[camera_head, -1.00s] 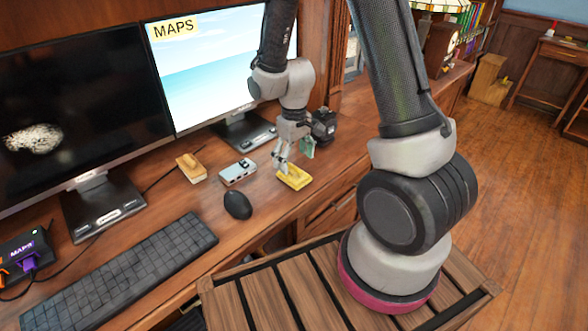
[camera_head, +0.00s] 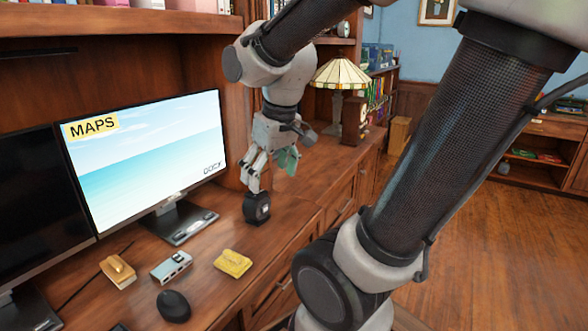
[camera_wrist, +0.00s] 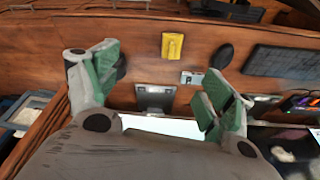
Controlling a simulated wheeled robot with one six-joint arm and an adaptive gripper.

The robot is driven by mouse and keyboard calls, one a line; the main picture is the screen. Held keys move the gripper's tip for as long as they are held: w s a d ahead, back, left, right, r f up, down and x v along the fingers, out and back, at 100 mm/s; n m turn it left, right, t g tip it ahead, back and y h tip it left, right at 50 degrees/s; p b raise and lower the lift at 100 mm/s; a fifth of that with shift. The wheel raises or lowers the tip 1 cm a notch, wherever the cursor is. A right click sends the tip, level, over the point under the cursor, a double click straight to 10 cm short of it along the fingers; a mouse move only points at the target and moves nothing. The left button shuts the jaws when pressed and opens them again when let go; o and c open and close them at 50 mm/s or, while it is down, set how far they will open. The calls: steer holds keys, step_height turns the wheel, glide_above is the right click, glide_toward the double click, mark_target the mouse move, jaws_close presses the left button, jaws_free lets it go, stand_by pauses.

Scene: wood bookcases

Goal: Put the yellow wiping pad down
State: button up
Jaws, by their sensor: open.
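The yellow wiping pad (camera_head: 233,263) lies flat on the wooden desk, right of a small grey box. It also shows in the wrist view (camera_wrist: 172,46), beyond the fingers and apart from them. My gripper (camera_head: 268,180) is raised above the desk, in front of the right end of the bright monitor. In the wrist view my gripper (camera_wrist: 158,80) has its green-padded fingers spread wide, with nothing held between them.
A black round device (camera_head: 257,208) stands on the desk just below my gripper. A grey box (camera_head: 171,266), a wooden block with a tan top (camera_head: 118,272) and a black mouse (camera_head: 173,306) lie nearby. The MAPS monitor (camera_head: 150,150) stands behind. A stained-glass lamp (camera_head: 340,72) is further back.

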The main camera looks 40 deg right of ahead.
steer(key=s+d+r+m+t, duration=0.1)
steer(key=s+r, duration=0.2)
steer(key=s, duration=0.4)
steer(key=shift+d, duration=0.35)
steer(key=shift+r, duration=0.1)
